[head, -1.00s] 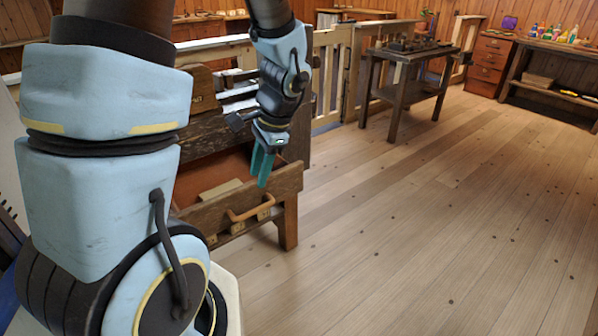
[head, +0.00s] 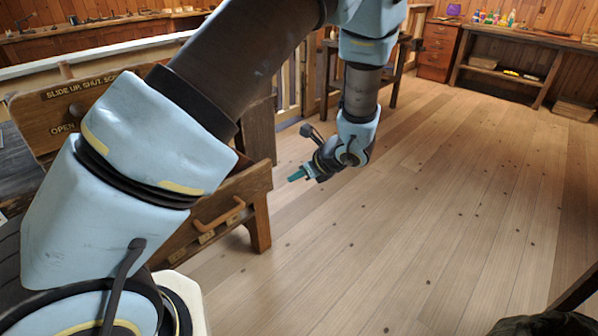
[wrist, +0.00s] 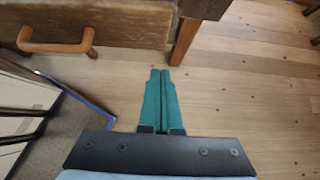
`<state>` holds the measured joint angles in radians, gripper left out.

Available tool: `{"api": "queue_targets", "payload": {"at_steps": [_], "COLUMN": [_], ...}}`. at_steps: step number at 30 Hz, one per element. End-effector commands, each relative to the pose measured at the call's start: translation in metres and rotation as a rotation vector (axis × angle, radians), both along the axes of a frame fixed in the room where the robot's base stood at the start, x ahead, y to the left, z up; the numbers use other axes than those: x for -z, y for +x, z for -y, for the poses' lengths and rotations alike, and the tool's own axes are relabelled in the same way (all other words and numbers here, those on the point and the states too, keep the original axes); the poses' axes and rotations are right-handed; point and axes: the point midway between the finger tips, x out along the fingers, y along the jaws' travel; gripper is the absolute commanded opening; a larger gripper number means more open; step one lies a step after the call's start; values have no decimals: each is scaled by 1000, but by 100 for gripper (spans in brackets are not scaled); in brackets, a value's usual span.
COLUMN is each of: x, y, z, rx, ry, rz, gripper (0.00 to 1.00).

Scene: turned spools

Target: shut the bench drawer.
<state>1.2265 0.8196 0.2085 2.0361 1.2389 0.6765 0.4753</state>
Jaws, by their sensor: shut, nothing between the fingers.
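The bench drawer's wooden front (head: 255,183), with its curved handle (head: 218,216), shows just right of my arm in the head view. My arm hides most of the drawer's inside, so how far it stands out is hard to judge. My gripper (head: 291,178) is shut and empty, with teal fingers pointing left towards the drawer front, apart from it. In the wrist view the drawer front (wrist: 125,22) and handle (wrist: 56,46) are at the top left. The shut fingers (wrist: 160,73) are over the floor, short of the bench leg (wrist: 186,42).
A lettered wooden board (head: 70,115) stands on the bench at left. A fence (head: 290,90) and a small table (head: 395,75) are behind. A drawer cabinet (head: 437,52) and a long shelf bench (head: 510,68) line the far wall.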

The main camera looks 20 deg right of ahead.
Motion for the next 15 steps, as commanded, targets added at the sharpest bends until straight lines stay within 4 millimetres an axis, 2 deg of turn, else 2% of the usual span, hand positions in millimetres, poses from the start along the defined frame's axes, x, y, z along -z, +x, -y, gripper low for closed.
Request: {"api": "queue_targets", "payload": {"at_steps": [7, 15], "x": [36, 36], "y": [34, 64], "z": [-18, -31], "rx": [-4, -4], "ry": [3, -2], "rz": [0, 0], "gripper": [0, 0]}}
